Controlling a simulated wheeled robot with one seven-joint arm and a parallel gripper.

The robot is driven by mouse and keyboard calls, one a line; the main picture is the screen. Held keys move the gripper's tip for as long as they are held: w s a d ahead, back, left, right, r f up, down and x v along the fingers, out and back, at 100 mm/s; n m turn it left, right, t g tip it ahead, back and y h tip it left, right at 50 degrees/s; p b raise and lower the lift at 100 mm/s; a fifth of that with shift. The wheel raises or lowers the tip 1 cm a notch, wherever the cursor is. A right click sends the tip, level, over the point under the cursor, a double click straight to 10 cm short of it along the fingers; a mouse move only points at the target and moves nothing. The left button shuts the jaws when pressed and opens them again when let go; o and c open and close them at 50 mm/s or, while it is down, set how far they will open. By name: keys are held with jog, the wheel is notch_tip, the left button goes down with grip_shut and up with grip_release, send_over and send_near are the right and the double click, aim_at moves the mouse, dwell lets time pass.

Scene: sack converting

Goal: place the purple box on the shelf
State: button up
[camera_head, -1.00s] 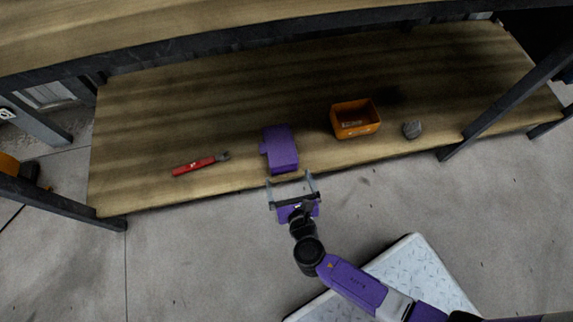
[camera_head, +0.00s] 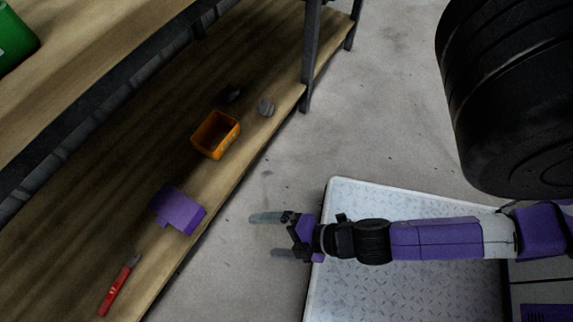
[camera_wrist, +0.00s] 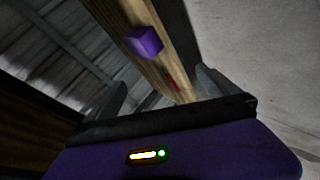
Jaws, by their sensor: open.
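The purple box (camera_head: 178,209) lies on the lower wooden shelf (camera_head: 120,165), near its front edge. It also shows in the wrist view (camera_wrist: 145,42), near the top and beyond my gripper. My gripper (camera_head: 266,235) is in front of the shelf, over the floor, to the right of the box in the head view. Its fingers are spread apart with nothing between them, and it does not touch the box.
An orange bin (camera_head: 216,136) and a dark grey lump (camera_head: 266,107) lie on the same shelf. A red-handled tool (camera_head: 120,287) lies on the near side of the box. A dark post (camera_head: 310,55) stands at the shelf's edge. A green object (camera_head: 14,38) is on the upper board.

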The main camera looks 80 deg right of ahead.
jog(key=s+d+r+m+t, duration=0.1)
jog(key=r+m, duration=0.5)
jog(key=r, duration=0.4)
jog(key=s+d+r+m+t, duration=0.2)
jog(key=r+m, duration=0.5)
jog(key=r, duration=0.2)
jog(key=shift+s+r+h, duration=0.25)
jog(key=shift+r+h, duration=0.05)
jog(key=shift+r, duration=0.05)
jog(key=shift+r, duration=0.1)
notch_tip(320, 180, up, 32)
jog(key=p, duration=3.3)
jog(key=shift+r, duration=0.25)
